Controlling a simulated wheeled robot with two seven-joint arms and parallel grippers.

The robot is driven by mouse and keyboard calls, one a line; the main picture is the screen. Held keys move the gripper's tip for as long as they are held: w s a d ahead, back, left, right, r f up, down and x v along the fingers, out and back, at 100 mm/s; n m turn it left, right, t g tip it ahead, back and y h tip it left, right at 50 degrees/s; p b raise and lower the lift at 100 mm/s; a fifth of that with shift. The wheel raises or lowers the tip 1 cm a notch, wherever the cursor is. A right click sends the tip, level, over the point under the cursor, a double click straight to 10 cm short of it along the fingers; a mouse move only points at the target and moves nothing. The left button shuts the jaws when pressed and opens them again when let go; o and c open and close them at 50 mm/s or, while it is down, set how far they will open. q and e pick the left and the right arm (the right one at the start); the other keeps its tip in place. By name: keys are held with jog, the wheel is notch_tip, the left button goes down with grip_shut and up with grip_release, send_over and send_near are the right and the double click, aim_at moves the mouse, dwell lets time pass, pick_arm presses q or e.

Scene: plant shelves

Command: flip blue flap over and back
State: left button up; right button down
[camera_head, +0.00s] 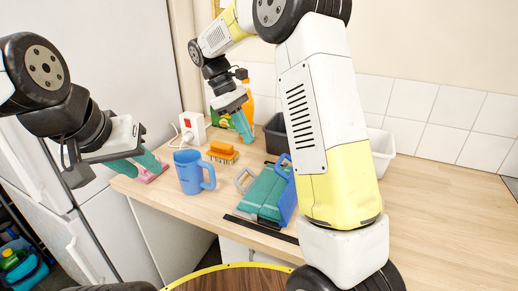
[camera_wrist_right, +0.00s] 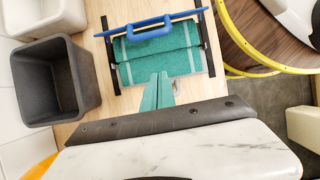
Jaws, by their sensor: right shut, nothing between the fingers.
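The blue flap (camera_head: 287,203) stands steeply raised at the right side of the green textured board (camera_head: 262,192), its blue handle showing. My right arm is close in front of its right side. In the right wrist view the flap (camera_wrist_right: 190,15) shows nearly edge-on across the far end of the green board (camera_wrist_right: 160,55). My right gripper (camera_head: 243,126) is shut and empty, above the counter behind the board. Its fingertips (camera_wrist_right: 158,76) point at the board's near edge in the right wrist view. My left gripper (camera_head: 138,164) is open at the counter's left end, near a pink object (camera_head: 153,172).
A blue mug (camera_head: 190,172), an orange brush (camera_head: 222,152) and a white box with a red switch (camera_head: 194,128) stand left of the board. A dark grey bin (camera_head: 275,133) and a light bin (camera_head: 381,150) stand behind. The counter's right side is clear.

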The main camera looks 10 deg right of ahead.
jog(key=s+d+f, duration=0.3)
jog(key=d+f, duration=0.2)
jog(key=d, duration=0.1)
jog(key=shift+s+f, duration=0.25)
jog(key=shift+s, duration=0.15)
notch_tip(320, 180, up, 3)
jog(key=t+y, duration=0.4)
jog(key=y, duration=0.1)
send_over(290, 177)
jog(key=w+d, duration=0.2)
jog(key=shift+a, duration=0.1)
jog(key=shift+s+d+y, duration=0.25)
jog(key=shift+y, duration=0.15)
jog(key=shift+w+a, duration=0.1)
jog(key=shift+a, duration=0.05)
